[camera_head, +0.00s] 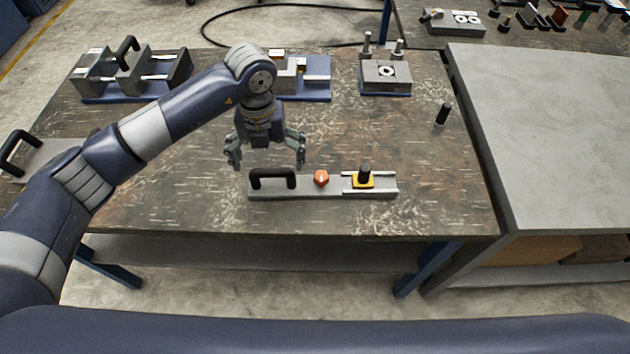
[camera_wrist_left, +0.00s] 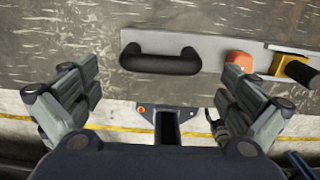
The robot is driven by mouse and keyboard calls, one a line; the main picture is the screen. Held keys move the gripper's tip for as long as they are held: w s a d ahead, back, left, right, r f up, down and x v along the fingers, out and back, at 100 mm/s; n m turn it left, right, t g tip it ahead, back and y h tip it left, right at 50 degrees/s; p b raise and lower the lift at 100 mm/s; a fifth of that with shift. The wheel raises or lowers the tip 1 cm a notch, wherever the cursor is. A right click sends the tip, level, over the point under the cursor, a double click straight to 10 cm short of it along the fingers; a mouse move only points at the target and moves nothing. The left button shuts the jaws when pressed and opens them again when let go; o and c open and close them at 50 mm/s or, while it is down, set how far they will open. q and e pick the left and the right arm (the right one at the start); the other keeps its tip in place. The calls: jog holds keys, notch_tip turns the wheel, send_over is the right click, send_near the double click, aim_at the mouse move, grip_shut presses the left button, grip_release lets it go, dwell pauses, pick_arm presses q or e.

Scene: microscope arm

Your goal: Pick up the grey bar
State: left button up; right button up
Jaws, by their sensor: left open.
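The grey bar (camera_head: 306,191) lies flat near the front edge of the worn table. It carries a black handle (camera_head: 272,178) at its left end, an orange knob (camera_head: 321,178) in the middle and a yellow block with a black post (camera_head: 363,179) at the right. In the left wrist view the bar (camera_wrist_left: 212,56) shows with its handle (camera_wrist_left: 160,60) ahead of the fingers. My left gripper (camera_head: 266,160) is open and empty, above and just behind the handle end, apart from it. It also shows in the left wrist view (camera_wrist_left: 160,95). My right gripper is not in view.
Metal fixtures stand at the back left (camera_head: 130,75), back middle (camera_head: 305,76) and back right (camera_head: 386,78) of the table. A small black peg (camera_head: 442,114) stands at the right. A grey table (camera_head: 550,130) adjoins on the right. The tabletop around the bar is clear.

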aim_at(272, 169)
pick_arm(q)
jog(key=shift+f+p, duration=0.4)
jog(key=shift+f, duration=0.2)
notch_tip(272, 169, down, 4)
jog(key=shift+r+p, duration=0.15)
jog(key=shift+p, duration=0.6)
jog(key=shift+f, duration=0.4)
jog(key=c, duration=1.5)
jog(key=shift+d+r, duration=0.1)
jog(key=shift+r, duration=0.05)
jog(key=shift+c, duration=0.9)
jog(key=shift+w, duration=0.1)
